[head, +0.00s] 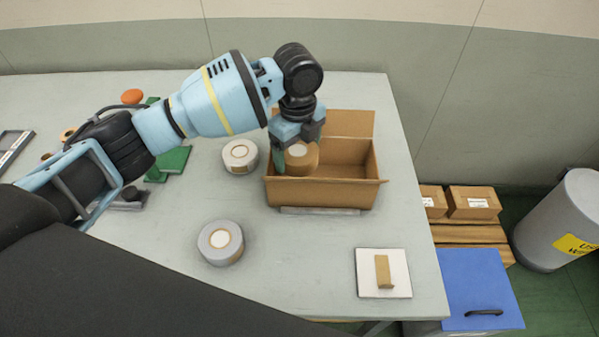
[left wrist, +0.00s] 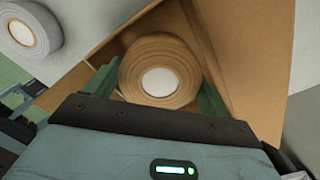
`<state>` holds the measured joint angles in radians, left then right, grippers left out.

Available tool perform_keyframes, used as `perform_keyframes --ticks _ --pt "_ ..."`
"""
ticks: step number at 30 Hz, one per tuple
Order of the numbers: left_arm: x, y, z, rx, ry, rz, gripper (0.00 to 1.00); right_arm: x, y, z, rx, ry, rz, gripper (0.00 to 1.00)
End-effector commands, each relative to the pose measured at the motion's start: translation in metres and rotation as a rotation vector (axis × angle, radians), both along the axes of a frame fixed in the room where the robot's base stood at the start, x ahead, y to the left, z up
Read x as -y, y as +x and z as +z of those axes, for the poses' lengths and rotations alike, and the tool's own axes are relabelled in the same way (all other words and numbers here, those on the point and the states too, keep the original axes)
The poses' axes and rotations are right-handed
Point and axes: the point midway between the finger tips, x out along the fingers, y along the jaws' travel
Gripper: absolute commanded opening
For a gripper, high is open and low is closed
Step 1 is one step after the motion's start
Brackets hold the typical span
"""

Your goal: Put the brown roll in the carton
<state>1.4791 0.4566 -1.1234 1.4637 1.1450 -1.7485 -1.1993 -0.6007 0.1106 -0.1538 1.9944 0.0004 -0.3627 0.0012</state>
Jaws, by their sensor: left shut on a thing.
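The brown roll (head: 301,157) is a tan tape roll with a white core. My left gripper (head: 298,162) is shut on it. In the head view the roll is over the left part of the open carton (head: 322,193). In the left wrist view the brown roll (left wrist: 160,72) sits between the two green fingers of my left gripper (left wrist: 157,85), with the carton's brown walls (left wrist: 258,60) around it. I cannot tell whether the roll touches the carton floor. My right gripper is not in view.
A grey roll (head: 240,156) stands left of the carton and another grey roll (head: 220,242) is nearer the front. A white pad with a small brown block (head: 383,272) lies at the front right. The carton's right part is empty.

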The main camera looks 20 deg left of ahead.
Motion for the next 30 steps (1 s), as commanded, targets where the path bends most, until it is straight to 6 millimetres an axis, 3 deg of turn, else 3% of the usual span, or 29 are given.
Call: perform_keyframes --ticks 3,12,22,30 --pt "-0.001 0.000 -0.015 0.000 0.000 0.002 0.53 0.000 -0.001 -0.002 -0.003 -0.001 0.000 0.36" --pt "0.000 0.000 -0.024 0.001 0.000 0.002 0.53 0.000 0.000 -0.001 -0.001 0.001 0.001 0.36" --pt "0.000 0.000 -0.074 0.001 0.000 0.002 0.53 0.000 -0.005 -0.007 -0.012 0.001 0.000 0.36" --pt "0.000 0.001 -0.079 0.003 -0.001 0.001 0.53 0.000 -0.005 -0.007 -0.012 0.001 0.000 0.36"
